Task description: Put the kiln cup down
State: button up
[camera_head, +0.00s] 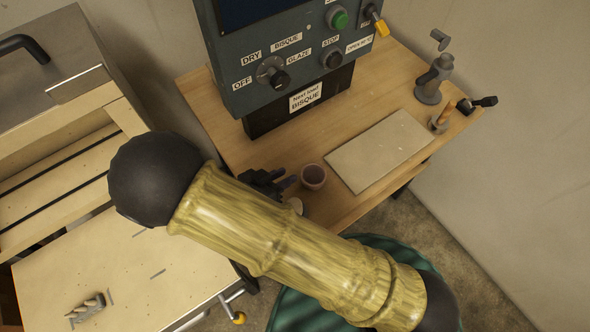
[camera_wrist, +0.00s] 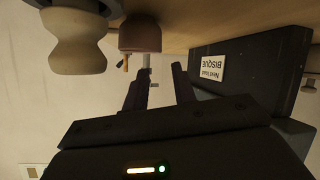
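The kiln cup (camera_head: 313,176) is small and reddish brown, and stands upright on the wooden table (camera_head: 236,140), just left of a pale flat slab. My gripper (camera_head: 288,183) is close beside its left side, partly hidden by my own arm. In the wrist view, which looks upside down, the cup (camera_wrist: 140,33) is at the top, beyond the fingertips. My gripper (camera_wrist: 158,78) has its two dark fingers apart there, with nothing held between them. Whether a fingertip touches the cup I cannot tell.
The pale slab (camera_head: 381,150) lies right of the cup. A control box (camera_head: 290,60) with a "BISQUE" label stands behind. A beige waisted object (camera_wrist: 75,42) stands near the cup.

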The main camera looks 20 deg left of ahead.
jog(key=v, duration=0.5)
jog(key=shift+s+a, duration=0.1)
jog(key=shift+a, duration=0.05)
dwell(0.5)
jog(key=w+d+r+g+y, duration=0.1)
jog(key=w+r+g+y, duration=0.2)
jog(key=w, duration=0.9)
jog(key=w+d+r+n+y, duration=0.1)
jog(key=w+d+r+y, duration=0.4)
jog(key=w+d, duration=0.15)
jog(key=s+d+r+g, duration=0.1)
jog(key=s+d, duration=0.3)
jog(key=d, duration=0.4)
jog(key=s+d+r+n+g, duration=0.1)
jog(key=s+d+r+g, duration=0.1)
jog(key=d, duration=0.5)
jog(key=s+d+r+n+g+h, duration=0.1)
jog(key=s+d+r+g, duration=0.1)
jog(key=s+d, duration=0.3)
jog(key=d, duration=0.3)
jog(key=shift+s+d, duration=0.3)
